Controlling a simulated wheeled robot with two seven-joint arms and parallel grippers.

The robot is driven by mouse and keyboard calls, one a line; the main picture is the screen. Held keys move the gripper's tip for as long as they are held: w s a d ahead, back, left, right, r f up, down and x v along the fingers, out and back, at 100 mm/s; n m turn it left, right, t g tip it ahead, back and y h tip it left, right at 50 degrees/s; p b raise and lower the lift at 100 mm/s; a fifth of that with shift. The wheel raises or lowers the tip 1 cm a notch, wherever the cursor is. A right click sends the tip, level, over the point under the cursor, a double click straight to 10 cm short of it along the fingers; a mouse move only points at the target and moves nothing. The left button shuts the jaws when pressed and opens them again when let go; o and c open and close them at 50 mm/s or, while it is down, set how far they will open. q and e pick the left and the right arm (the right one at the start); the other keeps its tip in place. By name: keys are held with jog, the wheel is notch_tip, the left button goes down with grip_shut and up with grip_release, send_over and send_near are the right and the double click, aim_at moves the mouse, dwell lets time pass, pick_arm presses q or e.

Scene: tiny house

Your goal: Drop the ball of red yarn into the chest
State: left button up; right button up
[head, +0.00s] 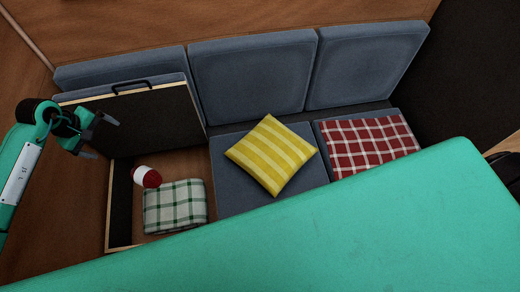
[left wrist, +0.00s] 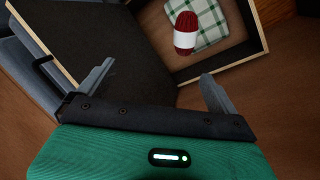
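The ball of red yarn (head: 147,177), with a white paper band, lies inside the open chest (head: 112,205) under the bench seat. It rests beside or against a folded green-and-white checked cloth (head: 175,206). In the left wrist view the yarn (left wrist: 186,33) lies over the cloth's edge (left wrist: 212,20). The chest's lid (head: 150,118) stands raised against the backrest. My left gripper (head: 104,138) is open and empty, left of the lid and apart from the yarn; its spread fingers also show in the left wrist view (left wrist: 158,88). My right gripper is not in view.
A yellow striped pillow (head: 271,155) and a red checked cloth (head: 368,145) lie on the blue bench seats right of the chest. A large green surface (head: 330,235) fills the lower right. Wooden floor (head: 60,215) is clear left of the chest.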

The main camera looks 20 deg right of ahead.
pick_arm(q)
jog(key=shift+r, duration=0.1)
jog(key=b+v, duration=0.2)
jog(key=v, duration=0.5)
jog(key=shift+r, duration=0.15)
jog(key=shift+a, duration=0.1)
